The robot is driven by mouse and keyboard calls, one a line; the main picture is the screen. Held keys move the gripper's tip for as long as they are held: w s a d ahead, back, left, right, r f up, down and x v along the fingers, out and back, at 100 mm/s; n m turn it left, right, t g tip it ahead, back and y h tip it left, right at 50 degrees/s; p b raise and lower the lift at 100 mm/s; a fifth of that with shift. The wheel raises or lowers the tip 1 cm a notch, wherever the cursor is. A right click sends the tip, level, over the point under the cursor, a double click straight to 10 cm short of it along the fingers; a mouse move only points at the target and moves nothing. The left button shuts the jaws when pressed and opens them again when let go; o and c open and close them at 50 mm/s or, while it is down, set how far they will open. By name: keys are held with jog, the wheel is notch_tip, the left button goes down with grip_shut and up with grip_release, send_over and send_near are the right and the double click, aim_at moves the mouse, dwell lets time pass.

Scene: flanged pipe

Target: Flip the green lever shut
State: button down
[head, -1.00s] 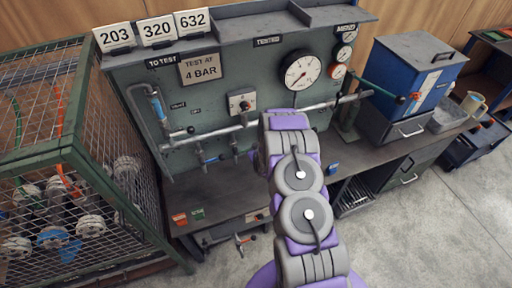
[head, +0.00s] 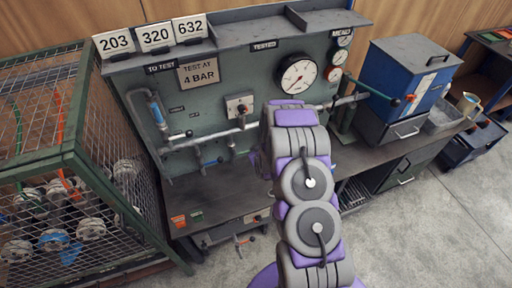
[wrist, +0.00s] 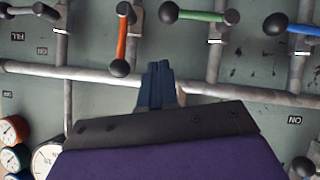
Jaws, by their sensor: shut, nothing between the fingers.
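The green lever (wrist: 201,15) is at the top of the wrist view, with a dark ball knob at its left end and its pivot at the right. It lies roughly crosswise to the short vertical pipe under it. My gripper (wrist: 160,66) shows its two dark blue fingers pressed together, empty, below and left of the lever's pivot. The fingers look apart from the lever, over the long horizontal pipe. In the head view my arm hides the gripper, and I cannot make out the green lever there.
An orange lever (wrist: 122,40) stands vertical to the left of the green one; a blue lever (wrist: 299,28) lies to the right. A horizontal pipe (wrist: 90,74) crosses the panel. The wire cage (head: 115,150) stands left, and the blue box (head: 405,80) right of the panel.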

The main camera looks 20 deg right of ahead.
jog(key=v, duration=0.3)
jog(key=d+v, duration=0.1)
jog(key=v, duration=0.1)
jog(key=shift+s+r, duration=0.1)
jog(key=shift+r, duration=0.1)
jog(key=shift+a+r, duration=0.1)
jog(key=shift+a, duration=0.05)
